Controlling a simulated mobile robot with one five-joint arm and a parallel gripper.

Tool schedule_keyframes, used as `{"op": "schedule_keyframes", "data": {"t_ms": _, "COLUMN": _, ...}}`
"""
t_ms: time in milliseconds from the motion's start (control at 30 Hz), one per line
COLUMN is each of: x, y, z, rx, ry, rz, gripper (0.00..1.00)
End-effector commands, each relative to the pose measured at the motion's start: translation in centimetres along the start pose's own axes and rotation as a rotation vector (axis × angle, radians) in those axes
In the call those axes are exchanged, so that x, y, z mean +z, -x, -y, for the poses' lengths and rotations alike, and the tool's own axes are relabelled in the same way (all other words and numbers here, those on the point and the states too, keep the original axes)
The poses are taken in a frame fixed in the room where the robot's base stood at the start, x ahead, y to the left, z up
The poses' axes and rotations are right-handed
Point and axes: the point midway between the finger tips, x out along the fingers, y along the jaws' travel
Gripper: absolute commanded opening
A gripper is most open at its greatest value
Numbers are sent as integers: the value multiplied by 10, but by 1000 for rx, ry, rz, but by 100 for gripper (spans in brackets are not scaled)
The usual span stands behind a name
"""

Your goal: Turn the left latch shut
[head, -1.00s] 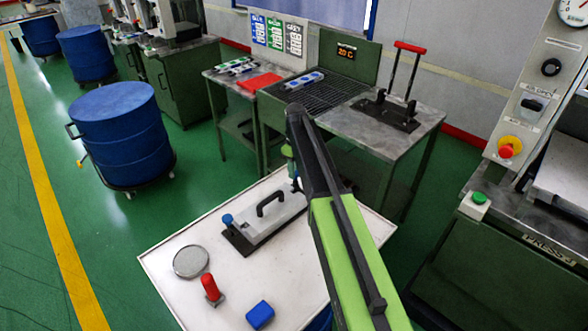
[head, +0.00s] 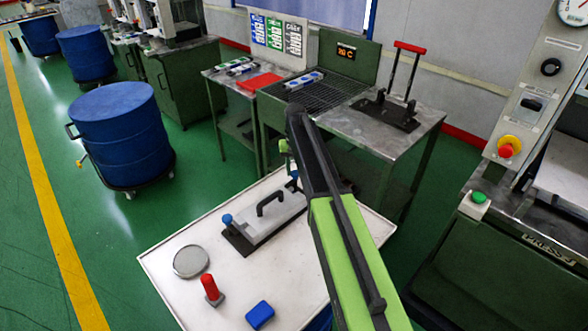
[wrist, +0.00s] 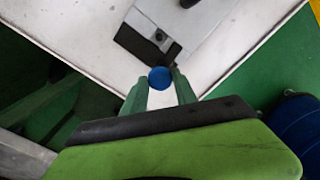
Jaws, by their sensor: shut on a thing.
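The mould, a light grey plate on a dark base (head: 236,241), lies on the white table with a black handle (head: 268,203) on top. One blue latch knob (head: 227,220) stands free at its left end in the head view. Another blue latch knob (head: 294,175) shows at its far right end, partly hidden by my arm. In the wrist view a blue knob (wrist: 160,78) sits between the green fingers of my gripper (wrist: 159,84), shut on it beside the mould's dark end (wrist: 146,46). The latch arm under the knob is hidden.
On the white table (head: 165,260) lie a round grey disc (head: 191,261), a red-handled tool (head: 210,289) and a blue block (head: 260,315). Behind stands a bench with a grille (head: 318,97) and a red-handled lifter (head: 400,90). A press (head: 520,230) stands at the right.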

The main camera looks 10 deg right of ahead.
Motion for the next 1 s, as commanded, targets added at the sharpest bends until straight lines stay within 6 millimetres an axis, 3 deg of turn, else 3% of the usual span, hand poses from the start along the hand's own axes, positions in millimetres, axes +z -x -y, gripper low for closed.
{"op": "schedule_keyframes", "data": {"t_ms": 333, "x": 3, "y": 0, "z": 0, "rx": 2, "ry": -116, "rz": 9, "gripper": 0}}
{"op": "schedule_keyframes", "data": {"t_ms": 833, "x": 3, "y": 0, "z": 0, "rx": 2, "ry": -131, "rz": 9, "gripper": 0}}
{"op": "schedule_keyframes", "data": {"t_ms": 867, "x": 3, "y": 0, "z": 0, "rx": 2, "ry": -131, "rz": 9, "gripper": 36}}
{"op": "schedule_keyframes", "data": {"t_ms": 1000, "x": 2, "y": 0, "z": 0, "rx": 2, "ry": -130, "rz": 7, "gripper": 55}}
